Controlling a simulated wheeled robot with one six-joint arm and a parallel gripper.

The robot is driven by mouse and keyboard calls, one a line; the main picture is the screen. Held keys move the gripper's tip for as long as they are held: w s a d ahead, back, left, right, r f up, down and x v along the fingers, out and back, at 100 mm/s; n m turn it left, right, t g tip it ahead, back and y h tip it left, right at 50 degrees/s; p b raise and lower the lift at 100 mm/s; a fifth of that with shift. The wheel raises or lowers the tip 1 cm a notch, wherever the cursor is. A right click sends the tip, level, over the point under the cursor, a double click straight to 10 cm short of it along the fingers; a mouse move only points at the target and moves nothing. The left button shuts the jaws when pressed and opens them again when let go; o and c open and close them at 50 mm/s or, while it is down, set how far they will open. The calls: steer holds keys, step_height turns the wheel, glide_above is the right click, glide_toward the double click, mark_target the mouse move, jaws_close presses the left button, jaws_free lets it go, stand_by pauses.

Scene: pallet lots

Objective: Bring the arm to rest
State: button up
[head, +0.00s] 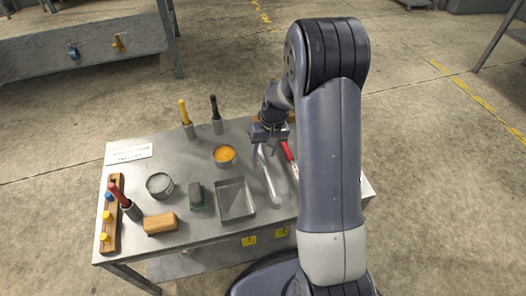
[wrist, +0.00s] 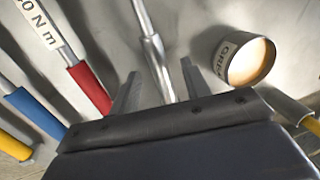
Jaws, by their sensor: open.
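My gripper (head: 270,146) hangs over the back right part of the metal table (head: 223,142), with my arm running from it to the right and front. In the wrist view my gripper (wrist: 158,90) has its two fingers apart with nothing held between them. A silver metal tool (head: 267,178) lies on the table below it; it also shows beyond the fingers in the wrist view (wrist: 150,45). A red-handled tool (head: 288,152) lies beside it, and its red grip shows left of the fingers in the wrist view (wrist: 90,88). My arm hides the table's right part.
An open can with orange contents (head: 224,156) stands left of my gripper. A grey tray (head: 235,200), a wooden block (head: 160,224), a grey round tin (head: 159,186) and upright handled tools (head: 187,120) are farther left. A blue-gripped tool (wrist: 35,108) lies near the red one.

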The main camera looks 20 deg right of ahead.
steer(key=p+v, duration=0.2)
steer(key=v, duration=0.7)
steer(key=shift+r, duration=0.25)
steer(key=b+x, duration=0.3)
steer(key=x, duration=0.8)
steer(key=shift+f, duration=0.1)
steer(key=shift+r+p, duration=0.45)
steer(key=shift+r, duration=0.55)
